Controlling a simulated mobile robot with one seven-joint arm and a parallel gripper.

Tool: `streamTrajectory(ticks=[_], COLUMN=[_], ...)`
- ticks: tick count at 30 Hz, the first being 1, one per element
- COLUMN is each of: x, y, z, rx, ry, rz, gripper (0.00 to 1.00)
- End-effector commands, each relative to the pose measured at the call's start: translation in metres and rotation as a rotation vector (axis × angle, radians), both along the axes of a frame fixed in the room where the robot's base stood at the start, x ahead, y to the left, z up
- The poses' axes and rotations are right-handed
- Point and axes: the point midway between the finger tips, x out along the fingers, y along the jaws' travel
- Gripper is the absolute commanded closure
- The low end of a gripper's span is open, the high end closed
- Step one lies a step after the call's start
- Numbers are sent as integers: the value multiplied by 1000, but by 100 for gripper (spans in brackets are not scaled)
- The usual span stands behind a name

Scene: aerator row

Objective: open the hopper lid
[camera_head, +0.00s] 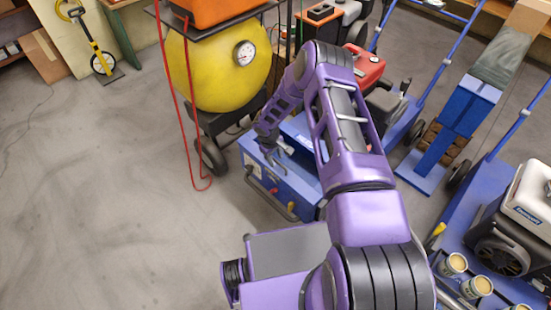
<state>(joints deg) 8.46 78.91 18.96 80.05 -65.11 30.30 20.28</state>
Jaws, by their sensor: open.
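A blue box (289,189) stands on the floor at the middle of the picture, and I take it to be the hopper. Its lighter blue top (299,133), which may be the lid, is partly hidden behind my arm. The lid looks closed as far as I can see. A dark bar handle (270,194) runs along the box's front face. My gripper (275,158) is open and empty, fingers pointing down, at the upper front edge of the box. I cannot tell whether it touches the box.
A yellow tank (215,75) with a gauge and red hose stands on wheels behind left. A red engine (364,66) is behind my arm. Blue wheeled machines (460,120) crowd the right, with several open cans (478,286) at lower right. The floor (110,210) at left is clear.

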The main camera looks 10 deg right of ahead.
Motion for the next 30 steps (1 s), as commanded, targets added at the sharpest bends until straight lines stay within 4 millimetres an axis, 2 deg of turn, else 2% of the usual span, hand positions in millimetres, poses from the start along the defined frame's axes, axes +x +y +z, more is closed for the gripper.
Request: streamTrajectory(ticks=[6,12,14,30], x=[0,0,0,0], y=[0,0,0,0], z=[0,0,0,0], rx=[0,0,0,0], ry=[0,0,0,0], rz=[0,0,0,0], gripper=[55,91,100,100])
